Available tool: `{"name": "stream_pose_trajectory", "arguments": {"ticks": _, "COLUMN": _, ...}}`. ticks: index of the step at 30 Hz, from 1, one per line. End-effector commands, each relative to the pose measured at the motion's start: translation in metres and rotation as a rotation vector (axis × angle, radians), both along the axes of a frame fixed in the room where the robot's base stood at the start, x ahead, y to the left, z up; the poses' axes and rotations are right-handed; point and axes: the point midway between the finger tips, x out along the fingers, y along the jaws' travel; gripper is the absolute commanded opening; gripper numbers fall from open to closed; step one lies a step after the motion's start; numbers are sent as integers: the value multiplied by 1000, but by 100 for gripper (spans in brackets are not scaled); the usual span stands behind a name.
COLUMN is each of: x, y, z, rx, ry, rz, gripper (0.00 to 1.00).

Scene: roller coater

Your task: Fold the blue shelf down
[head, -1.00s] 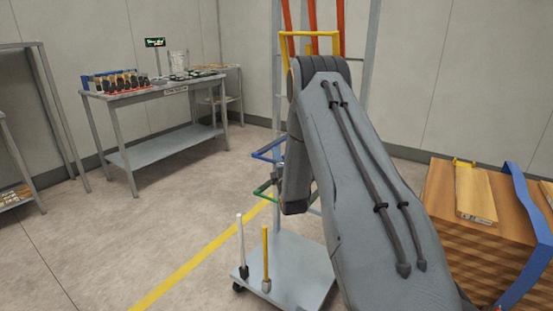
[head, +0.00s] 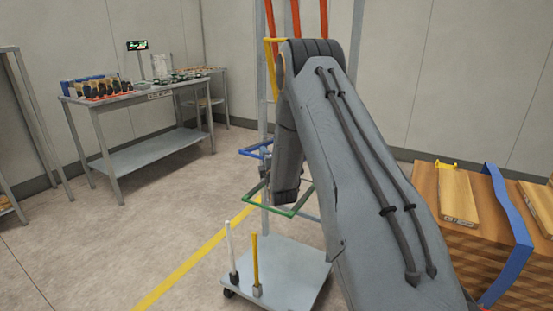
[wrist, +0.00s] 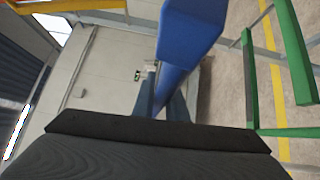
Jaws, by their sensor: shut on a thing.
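The blue shelf (head: 257,149) is a bent-bar frame on the grey rack, left of my arm in the head view. It sticks out to the left, above the green shelf (head: 272,212). In the wrist view the blue shelf (wrist: 187,35) is large and close, running down toward my fingers. My gripper (wrist: 160,103) is shut on a blue bar of it; the exact grip is partly hidden by the dark gripper body. In the head view my forearm hides most of the gripper. The green shelf (wrist: 290,50) also shows at the right in the wrist view.
A yellow shelf (head: 272,48) is higher on the rack. The cart base (head: 285,275) carries a white post (head: 231,250) and a yellow post (head: 255,262). A wooden table (head: 450,242) stands at right, a workbench (head: 150,145) at back left. The floor between is clear.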

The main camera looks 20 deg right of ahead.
Motion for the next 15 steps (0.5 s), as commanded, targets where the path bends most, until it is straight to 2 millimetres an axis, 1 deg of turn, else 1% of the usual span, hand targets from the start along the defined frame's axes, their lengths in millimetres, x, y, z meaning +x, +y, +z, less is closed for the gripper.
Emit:
{"name": "stream_pose_trajectory", "arguments": {"ticks": 1, "x": 1, "y": -1, "z": 14, "rx": 1, "ry": -5, "rz": -2, "gripper": 0}}
{"name": "stream_pose_trajectory", "arguments": {"ticks": 4, "x": 3, "y": -4, "z": 22, "rx": 2, "ry": -3, "rz": -3, "gripper": 0}}
{"name": "stream_pose_trajectory", "arguments": {"ticks": 7, "x": 3, "y": -5, "z": 26, "rx": 2, "ry": -2, "rz": -3, "gripper": 0}}
{"name": "stream_pose_trajectory", "arguments": {"ticks": 14, "x": 3, "y": -5, "z": 25, "rx": 1, "ry": -2, "rz": -3, "gripper": 0}}
{"name": "stream_pose_trajectory", "arguments": {"ticks": 15, "x": 3, "y": -5, "z": 25, "rx": 1, "ry": -2, "rz": -3, "gripper": 14}}
